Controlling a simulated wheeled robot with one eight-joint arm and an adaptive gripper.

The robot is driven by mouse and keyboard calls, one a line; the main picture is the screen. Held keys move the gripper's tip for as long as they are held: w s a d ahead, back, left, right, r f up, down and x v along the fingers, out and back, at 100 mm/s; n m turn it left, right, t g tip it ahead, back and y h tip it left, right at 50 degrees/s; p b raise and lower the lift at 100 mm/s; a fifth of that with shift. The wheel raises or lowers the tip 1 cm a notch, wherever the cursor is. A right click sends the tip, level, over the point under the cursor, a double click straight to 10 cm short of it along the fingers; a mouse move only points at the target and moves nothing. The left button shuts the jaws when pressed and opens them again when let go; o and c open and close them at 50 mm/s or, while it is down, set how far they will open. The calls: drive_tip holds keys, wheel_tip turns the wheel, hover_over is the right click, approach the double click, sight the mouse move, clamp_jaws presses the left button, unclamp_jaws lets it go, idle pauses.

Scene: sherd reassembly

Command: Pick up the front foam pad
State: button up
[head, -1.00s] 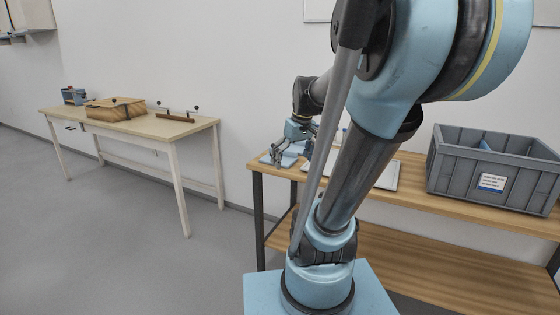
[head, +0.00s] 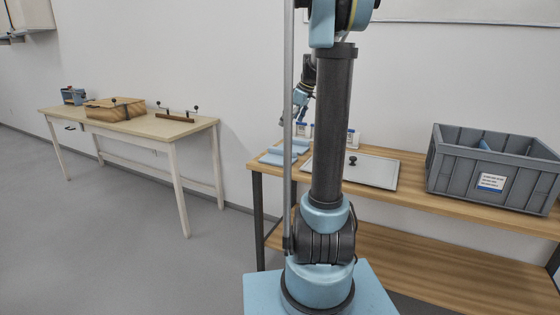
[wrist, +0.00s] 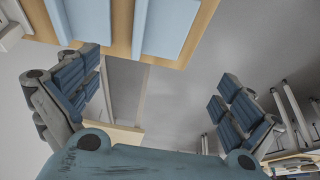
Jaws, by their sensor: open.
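The front foam pad (head: 275,159) is a flat light-blue slab lying near the left front corner of the wooden bench. A second light-blue pad (head: 295,148) lies behind it. In the wrist view, two blue strips run in at the top; the right one looks like the front pad (wrist: 167,22), the left one the rear pad (wrist: 87,20). My gripper (head: 285,119) is raised above the pads in the head view, partly hidden by my own arm. In the wrist view my gripper (wrist: 155,98) has its fingers wide apart, with nothing between them.
A pale tray (head: 378,172) with a black knob lies right of the pads, partly behind my arm. Small white containers (head: 352,138) stand behind it. A grey crate (head: 460,181) stands at the bench's right. Another table (head: 152,130) with a wooden box stands at left.

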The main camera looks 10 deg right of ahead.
hover_over(277, 158)
drive_tip(key=d, duration=0.2)
drive_tip(key=f, duration=1.1)
drive_tip(key=shift+s+a, duration=0.1)
drive_tip(key=shift+s, duration=0.3)
drive_tip(key=shift+s+x, duration=0.1)
drive_tip(key=shift+x, duration=1.25)
drive_tip(key=shift+s+x, duration=0.15)
drive_tip(key=shift+x, duration=1.2)
drive_tip(key=shift+f, duration=0.1)
drive_tip(key=shift+d, duration=0.25)
drive_tip(key=c, duration=0.7)
